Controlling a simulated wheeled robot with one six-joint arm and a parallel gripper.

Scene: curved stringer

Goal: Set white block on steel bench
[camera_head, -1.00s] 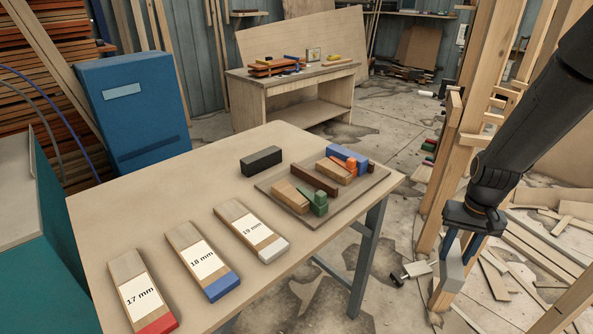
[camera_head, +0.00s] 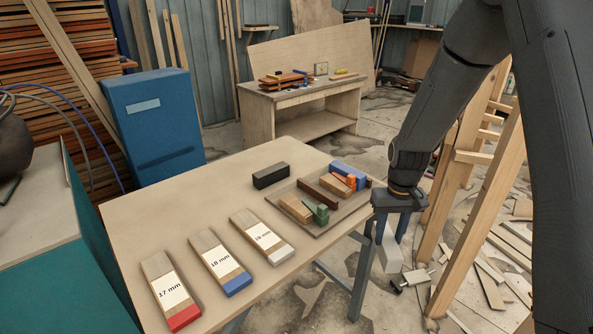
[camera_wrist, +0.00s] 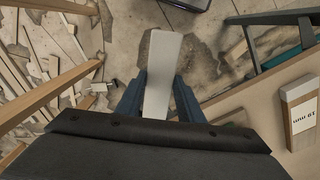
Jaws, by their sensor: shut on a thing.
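My gripper (camera_head: 390,235) is shut on a white block (camera_head: 389,260) that hangs below its blue fingers. In the wrist view the block (camera_wrist: 163,68) is long and pale and sits between both fingers. The bench with grey steel legs (camera_head: 357,285) has a pale wooden top (camera_head: 185,222). My gripper and the block are just off its right edge in the head view, over the floor. The wrist view shows the bench's edge (camera_wrist: 245,95) to the right of the block, apart from it.
Labelled 17 mm (camera_head: 170,290), 18 mm (camera_head: 220,262) and 19 mm (camera_head: 261,237) pieces lie on the bench. A tray (camera_head: 318,232) with coloured blocks and a black block (camera_head: 270,175) lie farther back. Timber posts (camera_head: 480,215) stand right. The bench's left-middle top is clear.

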